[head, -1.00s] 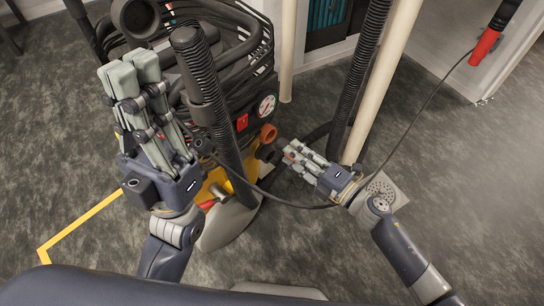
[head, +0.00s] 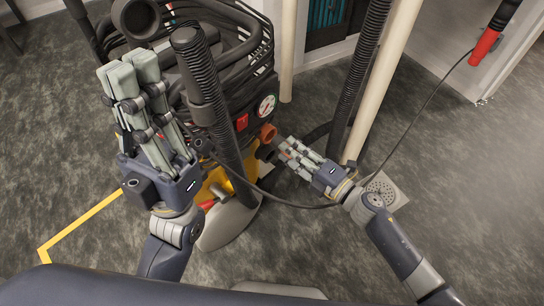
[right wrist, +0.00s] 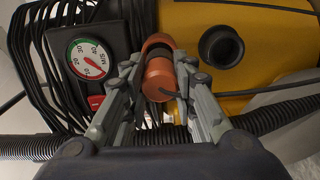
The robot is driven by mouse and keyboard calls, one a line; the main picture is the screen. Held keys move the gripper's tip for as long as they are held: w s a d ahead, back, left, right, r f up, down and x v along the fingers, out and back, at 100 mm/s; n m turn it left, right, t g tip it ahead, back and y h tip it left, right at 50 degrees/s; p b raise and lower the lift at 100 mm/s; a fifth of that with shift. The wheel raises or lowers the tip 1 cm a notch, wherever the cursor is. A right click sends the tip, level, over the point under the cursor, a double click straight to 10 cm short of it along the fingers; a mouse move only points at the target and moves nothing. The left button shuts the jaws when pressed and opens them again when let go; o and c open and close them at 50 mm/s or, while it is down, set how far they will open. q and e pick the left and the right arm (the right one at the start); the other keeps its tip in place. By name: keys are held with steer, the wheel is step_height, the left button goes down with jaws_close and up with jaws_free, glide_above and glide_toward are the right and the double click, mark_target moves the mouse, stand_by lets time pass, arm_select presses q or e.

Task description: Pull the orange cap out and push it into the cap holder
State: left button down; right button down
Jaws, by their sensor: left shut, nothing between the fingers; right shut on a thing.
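The orange cap (right wrist: 159,77) sits between the fingers of my right gripper (right wrist: 158,84), which is shut on it. A thin dark cord runs past its near end. Right behind it in the right wrist view is an orange-rimmed round fitting (right wrist: 157,42) with a dark inside; I cannot tell whether the cap touches it. In the head view the fitting (head: 268,132) shows on the machine's side, just left of my right gripper (head: 283,147). My left gripper (head: 128,80) is shut and empty, raised at the left. I cannot tell which part is the cap holder.
The extraction machine has a yellow body (right wrist: 270,25), a black round knob-like part (right wrist: 221,46) and a dial gauge (right wrist: 90,59). A ribbed black hose (head: 212,90) stands before it. Pale pipes (head: 385,80) rise behind my right arm.

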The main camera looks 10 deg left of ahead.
mark_target(280, 143)
steer(key=shift+x, duration=2.1)
steer(key=c, duration=1.2)
jaws_free()
steer(key=shift+s+d, duration=0.1)
steer(key=shift+d, duration=0.05)
steer(key=v, duration=1.1)
steer(key=shift+s+d, duration=0.15)
steer(key=shift+d, duration=0.05)
